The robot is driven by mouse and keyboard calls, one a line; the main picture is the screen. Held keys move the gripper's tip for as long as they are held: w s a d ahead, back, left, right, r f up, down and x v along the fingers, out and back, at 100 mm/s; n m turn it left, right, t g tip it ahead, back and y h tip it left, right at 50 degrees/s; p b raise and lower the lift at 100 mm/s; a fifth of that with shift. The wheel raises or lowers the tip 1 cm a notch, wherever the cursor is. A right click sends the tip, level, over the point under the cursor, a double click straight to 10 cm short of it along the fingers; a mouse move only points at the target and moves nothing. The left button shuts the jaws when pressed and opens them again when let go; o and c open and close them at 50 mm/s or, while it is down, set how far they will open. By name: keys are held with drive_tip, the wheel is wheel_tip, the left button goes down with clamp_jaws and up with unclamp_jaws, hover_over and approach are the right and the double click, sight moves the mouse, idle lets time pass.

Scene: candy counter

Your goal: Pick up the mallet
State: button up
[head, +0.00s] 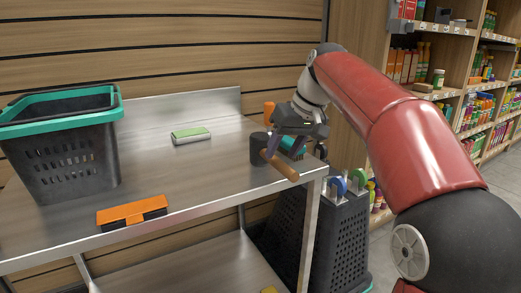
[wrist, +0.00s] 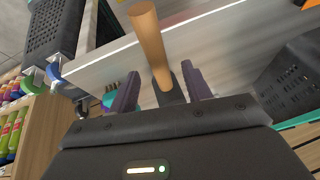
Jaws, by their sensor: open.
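The mallet has a dark cylindrical head (head: 257,148) and a light wooden handle (head: 281,167). It lies near the right end of the metal table, its handle pointing toward the front edge. My gripper (head: 277,150) is low over the mallet, with its purple fingers apart. In the wrist view, the mallet's handle (wrist: 150,40) runs between the two fingertips of my gripper (wrist: 160,72), with a gap on either side. Part of the dark head shows between the fingers; the rest is hidden by my gripper's body.
A teal item (head: 289,143) and an orange upright item (head: 269,111) are close behind my gripper. A green-and-white block (head: 191,135), an orange-topped brush-like item (head: 132,213) and a dark basket (head: 65,160) stand further left. Dark perforated baskets (head: 342,235) stand below, right.

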sight(275, 162)
drive_tip(key=shift+w+b+x, duration=0.2)
drive_tip(key=shift+x, duration=1.15)
drive_tip(key=shift+w+b+x, duration=0.2)
drive_tip(key=shift+x, duration=1.15)
drive_tip(key=shift+a, duration=0.1)
drive_tip(key=c, duration=1.1)
drive_tip(key=shift+o, duration=0.2)
drive_tip(key=shift+r, duration=0.1)
